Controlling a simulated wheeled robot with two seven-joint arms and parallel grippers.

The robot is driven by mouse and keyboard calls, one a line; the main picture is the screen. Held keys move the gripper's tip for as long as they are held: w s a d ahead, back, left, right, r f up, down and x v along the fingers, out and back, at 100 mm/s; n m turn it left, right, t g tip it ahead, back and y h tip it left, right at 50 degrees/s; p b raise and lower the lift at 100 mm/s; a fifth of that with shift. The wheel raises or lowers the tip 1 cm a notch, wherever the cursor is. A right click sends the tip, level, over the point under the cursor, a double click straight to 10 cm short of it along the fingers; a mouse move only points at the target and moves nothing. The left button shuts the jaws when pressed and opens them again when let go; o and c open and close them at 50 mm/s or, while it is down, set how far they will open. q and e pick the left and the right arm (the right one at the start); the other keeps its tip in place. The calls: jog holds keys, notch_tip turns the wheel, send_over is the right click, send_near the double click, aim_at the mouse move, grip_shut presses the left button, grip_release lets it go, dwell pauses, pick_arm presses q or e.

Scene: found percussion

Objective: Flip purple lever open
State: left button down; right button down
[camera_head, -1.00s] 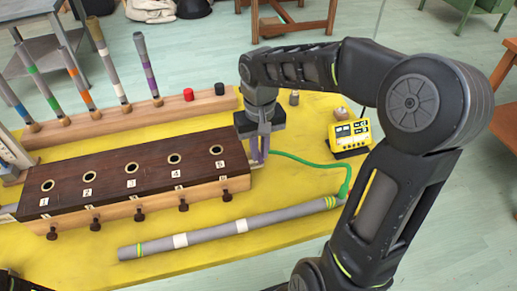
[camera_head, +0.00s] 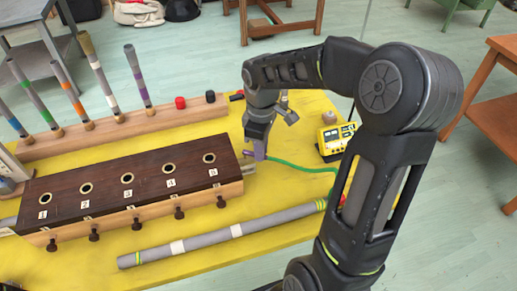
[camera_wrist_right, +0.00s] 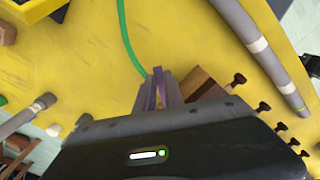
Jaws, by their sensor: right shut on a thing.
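The purple lever (camera_head: 260,150) is at the right end of the long dark-topped wooden box (camera_head: 115,203). Only a small purple part shows below my right gripper (camera_head: 259,146), which is shut on it. In the right wrist view a purple strip (camera_wrist_right: 160,90) shows between the closed fingers, beside the box's wooden end. The gripper hides most of the lever, so its full angle is unclear. My left gripper is not in view.
A grey tube (camera_head: 220,234) lies in front of the box on the yellow table. A green cable runs from near the gripper to the right. A yellow device (camera_head: 333,140) stands at the right. A wooden rack (camera_head: 150,125) with several upright striped sticks stands behind the box.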

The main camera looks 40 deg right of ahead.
jog(key=shift+w+d+n+p, duration=0.3)
jog(key=shift+w+n+p, duration=0.1)
jog(key=shift+n, duration=0.85)
jog(key=shift+w+d+n+p, duration=0.35)
jog(key=shift+w+n, duration=0.05)
jog(key=shift+n, duration=0.9)
jog(key=shift+w+d+n+p, duration=0.3)
jog(key=shift+w+n+p, duration=0.1)
jog(key=shift+n, duration=0.85)
jog(key=c, duration=1.7)
grip_release()
notch_tip(320, 180, up, 8)
jog(key=shift+f, duration=0.1)
